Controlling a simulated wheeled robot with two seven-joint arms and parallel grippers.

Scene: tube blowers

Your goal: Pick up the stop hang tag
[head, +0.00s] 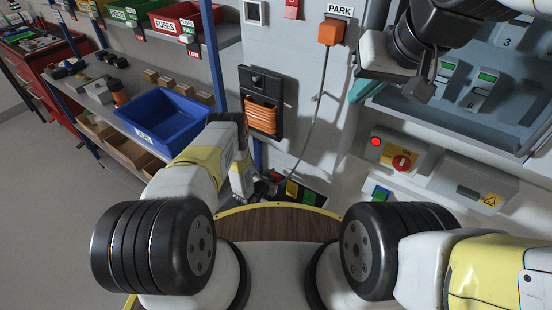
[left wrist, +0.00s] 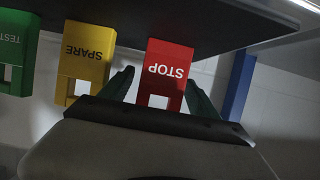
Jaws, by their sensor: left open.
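The red stop hang tag (left wrist: 168,62) hangs from a dark shelf edge in the left wrist view, its white lettering upside down in the picture. My left gripper (left wrist: 158,84) is open, with one finger on either side of the tag's lower part, near its square cut-out. I cannot tell whether either finger touches it. In the head view my left gripper (head: 268,188) is low in the middle, by the row of tags, and partly hidden by my arm. My right gripper (head: 424,84) is high at the right, far from the tags; its jaw opening is not clear.
A yellow spare tag (left wrist: 84,62) and a green test tag (left wrist: 16,50) hang beside the stop tag. A blue strip (left wrist: 238,86) is on its other side. An orange cord coil (head: 261,115) hangs above. A blue bin (head: 160,122) stands on the left shelf.

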